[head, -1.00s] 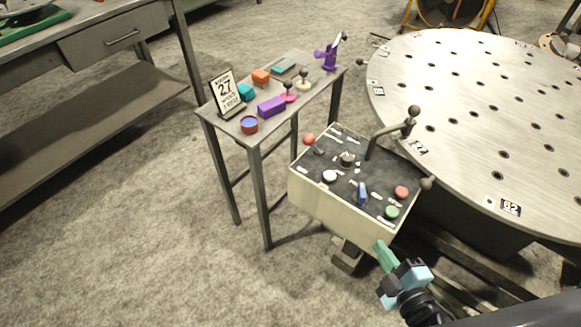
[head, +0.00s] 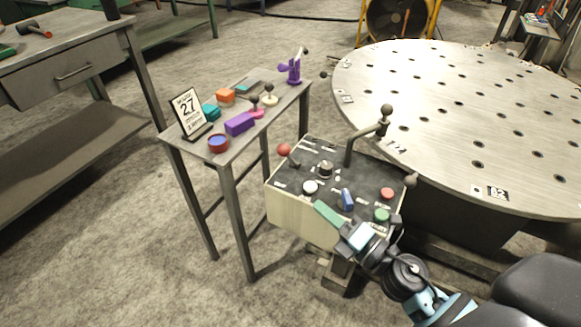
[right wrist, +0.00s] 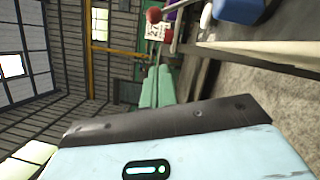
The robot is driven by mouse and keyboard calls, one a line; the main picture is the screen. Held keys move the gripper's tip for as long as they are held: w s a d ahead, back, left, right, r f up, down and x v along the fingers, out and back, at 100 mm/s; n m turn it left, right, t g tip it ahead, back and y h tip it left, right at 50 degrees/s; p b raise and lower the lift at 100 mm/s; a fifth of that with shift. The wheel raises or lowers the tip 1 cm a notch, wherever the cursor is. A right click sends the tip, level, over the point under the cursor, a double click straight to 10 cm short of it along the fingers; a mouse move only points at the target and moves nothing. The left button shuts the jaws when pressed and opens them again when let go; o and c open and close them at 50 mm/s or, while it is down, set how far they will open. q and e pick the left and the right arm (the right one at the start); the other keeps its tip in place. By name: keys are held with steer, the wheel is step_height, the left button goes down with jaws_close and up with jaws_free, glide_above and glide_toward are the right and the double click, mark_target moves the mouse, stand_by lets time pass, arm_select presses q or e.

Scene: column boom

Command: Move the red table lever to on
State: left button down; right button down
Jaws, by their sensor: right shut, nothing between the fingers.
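The red-knobbed lever (head: 284,150) stands at the left back corner of the control box (head: 300,212), its thin stem leaning up and left. The red knob (right wrist: 153,15) also shows near the top of the right wrist view, beyond the fingertips and apart from them. My right gripper (head: 322,208), with green fingers, is at the front edge of the box, to the right of the lever and nearer to me. Its fingers (right wrist: 159,74) are together with nothing between them. My left gripper is not in view.
The box top also carries a white button (head: 310,187), a blue switch (head: 347,200), and red (head: 387,193) and green (head: 382,215) buttons. A tall crank handle (head: 364,134) rises behind, by the round perforated table (head: 440,110). A small side table (head: 190,147) with several objects stands left.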

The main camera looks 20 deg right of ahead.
mark_target(289, 156)
steer(key=shift+w+d+r+p+x, duration=0.2)
steer(key=shift+d+p+x, duration=0.15)
steer(key=shift+x, duration=1.8)
steer(key=shift+w+d+r+p+x, duration=0.2)
steer(key=shift+d+x, duration=0.3)
steer(key=shift+x, duration=1.6)
steer(key=shift+w+d+r+p+x, duration=0.15)
steer(key=shift+d+p+x, duration=0.25)
steer(key=shift+x, duration=1.75)
steer(key=shift+s, duration=0.1)
